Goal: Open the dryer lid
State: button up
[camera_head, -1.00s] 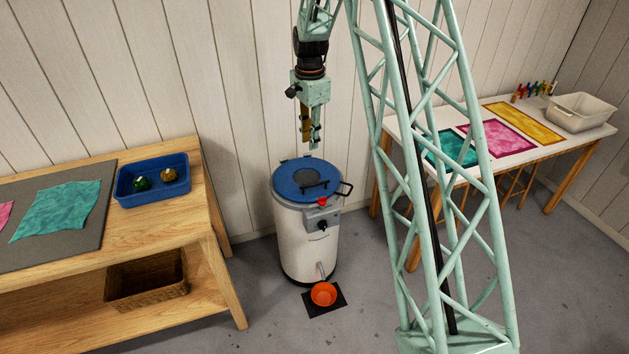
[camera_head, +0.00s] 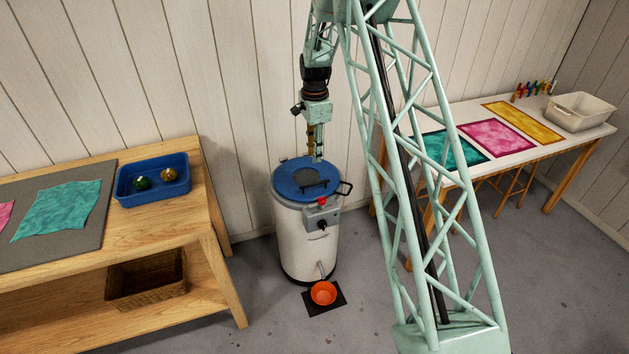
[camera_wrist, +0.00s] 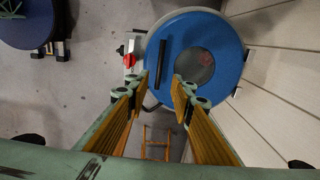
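The dryer (camera_head: 309,238) is a white drum standing on the floor against the wall. Its blue lid (camera_head: 290,185) is shut and has a dark round window, a black bar handle (camera_head: 314,187) and a black side loop (camera_head: 345,189). In the wrist view the lid (camera_wrist: 222,88) lies beyond my fingers, with the bar handle (camera_wrist: 163,62) near the left fingertip. My gripper (camera_head: 316,157) hangs pointing down above the back of the lid and looks apart from it. In the wrist view its fingers (camera_wrist: 162,92) are spread with nothing between them.
A red knob (camera_head: 322,201) sits on the dryer's front box. An orange bowl (camera_head: 323,293) is on a dark mat under the spout. A wooden table (camera_head: 205,215) with a blue tray (camera_head: 153,198) stands left. A white table (camera_head: 545,140) with coloured cloths stands right.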

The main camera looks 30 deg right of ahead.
jog(key=shift+f, duration=0.1)
jog(key=shift+f+b, duration=0.6)
jog(key=shift+f, duration=6.2)
jog(key=shift+c, duration=0.7)
grip_shut()
